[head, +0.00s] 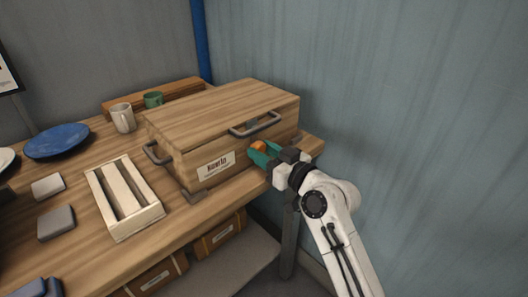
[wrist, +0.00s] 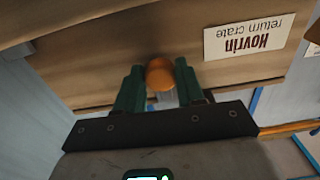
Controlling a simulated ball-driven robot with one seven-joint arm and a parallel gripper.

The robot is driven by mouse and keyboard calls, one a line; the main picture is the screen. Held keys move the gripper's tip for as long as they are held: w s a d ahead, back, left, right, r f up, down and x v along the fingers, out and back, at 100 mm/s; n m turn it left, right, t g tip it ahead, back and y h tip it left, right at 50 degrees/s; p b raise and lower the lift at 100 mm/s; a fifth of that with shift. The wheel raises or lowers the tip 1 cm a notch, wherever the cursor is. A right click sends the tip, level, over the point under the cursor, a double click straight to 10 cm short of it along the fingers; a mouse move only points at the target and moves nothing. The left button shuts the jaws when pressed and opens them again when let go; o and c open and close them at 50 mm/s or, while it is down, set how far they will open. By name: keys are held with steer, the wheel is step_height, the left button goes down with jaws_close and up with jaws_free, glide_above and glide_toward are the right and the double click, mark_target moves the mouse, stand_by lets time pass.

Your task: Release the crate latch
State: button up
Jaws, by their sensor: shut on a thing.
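The wooden crate (head: 215,103) stands on the table with its lid down. Its front carries a white label, a metal handle and an orange latch knob (head: 258,146). My gripper (head: 262,153) is at the right part of the crate's front, with its green fingers on the knob. In the wrist view the orange knob (wrist: 160,74) sits between the two fingertips of my gripper (wrist: 159,80), which is shut on it. A paler piece shows below the knob between the fingers. The rest of the latch is hidden by the fingers.
A blue-grey wall (head: 430,110) rises close on the right. Drawers or boxes sit below the tabletop.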

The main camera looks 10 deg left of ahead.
steer(key=m+p, duration=0.1)
steer(key=m, duration=0.4)
steer(key=shift+r+p, duration=0.1)
steer(key=shift+p, duration=0.2)
steer(key=m+p, duration=0.2)
steer(key=m, duration=0.2)
steer(key=shift+m, duration=0.3)
steer(key=m+p, duration=0.2)
steer(key=m, duration=0.2)
steer(key=shift+r+p, duration=0.1)
steer(key=shift+p, duration=0.3)
steer(key=shift+m+p, duration=0.95)
steer(key=shift+m, duration=0.95)
steer(key=o, duration=1)
steer(key=shift+o, duration=0.2)
steer(key=shift+s, duration=0.1)
